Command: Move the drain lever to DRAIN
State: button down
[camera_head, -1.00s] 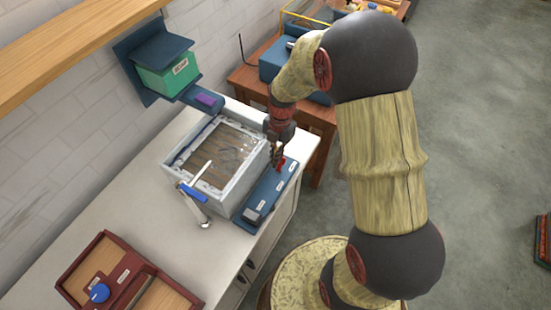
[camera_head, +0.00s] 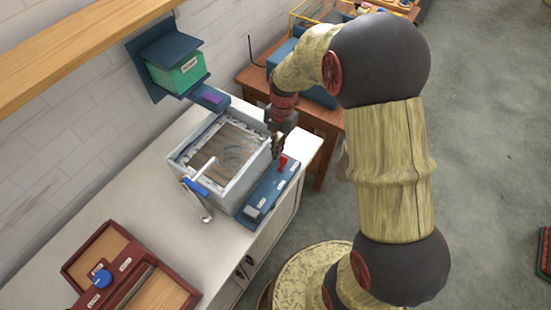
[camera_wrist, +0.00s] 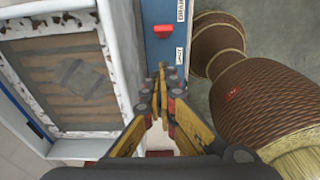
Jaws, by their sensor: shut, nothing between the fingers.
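The red lever (camera_head: 283,161) stands near the far end of a narrow blue panel (camera_head: 267,190) along the right side of the sink. The sink (camera_head: 192,163) holds brownish water with a grey patch. My gripper (camera_head: 275,157) is shut and empty, just left of the lever in the head view. In the wrist view its fingertips (camera_wrist: 158,72) meet below the lever in the picture, apart from it.
A tap with a blue handle (camera_head: 196,187) rises at the sink's near left. A green box (camera_head: 178,72) hangs on the wall. A red-framed wooden tray (camera_head: 183,295) lies on the white counter (camera_head: 150,200). A wooden table stands behind.

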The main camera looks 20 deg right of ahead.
jog(key=d+r, duration=0.1)
jog(key=w+d+r, duration=0.1)
jog(key=r, duration=0.1)
jog(key=w+d+r, duration=0.1)
jog(key=shift+d+r, duration=0.2)
dwell(0.5)
jog(key=s+a+r+m+t+b, duration=0.2)
jog(key=s+r+m+t, duration=0.1)
jog(key=s+r+m, duration=0.5)
jog(key=s+a+r+m+t+h+b, duration=0.1)
jog(key=s+a+r+m+t+b, duration=0.1)
jog(key=s+r+m, duration=0.7)
jog(key=s+a+m+t, duration=0.1)
jog(key=s+m, duration=0.4)
jog(key=m, duration=0.3)
jog(key=shift+s+a+t, duration=0.15)
jog(key=shift+s+t, duration=0.2)
jog(key=shift+t, duration=0.05)
